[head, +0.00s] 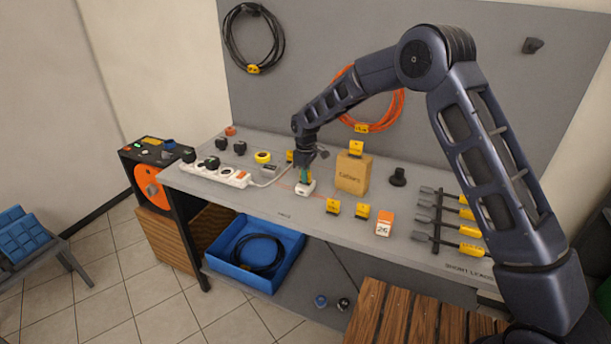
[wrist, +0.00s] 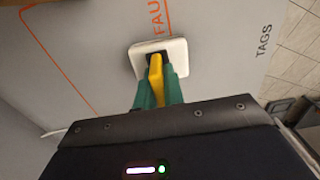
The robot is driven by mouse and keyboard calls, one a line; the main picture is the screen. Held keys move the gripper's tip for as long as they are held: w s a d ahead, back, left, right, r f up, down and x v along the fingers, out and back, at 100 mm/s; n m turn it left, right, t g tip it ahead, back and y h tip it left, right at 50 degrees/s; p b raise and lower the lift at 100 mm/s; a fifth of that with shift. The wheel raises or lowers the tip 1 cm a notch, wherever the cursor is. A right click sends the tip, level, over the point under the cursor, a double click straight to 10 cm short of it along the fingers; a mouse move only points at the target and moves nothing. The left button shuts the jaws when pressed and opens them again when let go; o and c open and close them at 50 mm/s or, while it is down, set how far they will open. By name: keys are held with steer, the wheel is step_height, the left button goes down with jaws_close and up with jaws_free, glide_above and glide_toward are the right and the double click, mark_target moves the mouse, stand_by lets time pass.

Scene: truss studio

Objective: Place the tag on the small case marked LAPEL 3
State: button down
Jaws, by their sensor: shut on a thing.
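My gripper (wrist: 157,85) has green fingers, and they are shut on a yellow tag (wrist: 155,72). In the head view my gripper (head: 305,176) is low over the table, left of the cardboard box. A small white square case (wrist: 174,56) with a dark middle is right at the fingertips and the tag's far end; it also shows in the head view (head: 307,189). I cannot tell whether the tag touches it. No LAPEL 3 marking is readable on it; the fingers and tag cover part of it.
An orange outline and the word FAU..., partly covered, are on the grey tabletop (head: 275,203). Yellow tags (head: 333,206) stand near the front edge. A cardboard box (head: 353,173) is to the right, a white power strip (head: 215,174) to the left. Black leads (head: 436,220) lie further right.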

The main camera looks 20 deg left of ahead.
steer(key=shift+f, duration=0.1)
steer(key=c, duration=1.5)
jaws_free()
step_height(320, 180, up, 12)
steer(key=shift+r, duration=0.1)
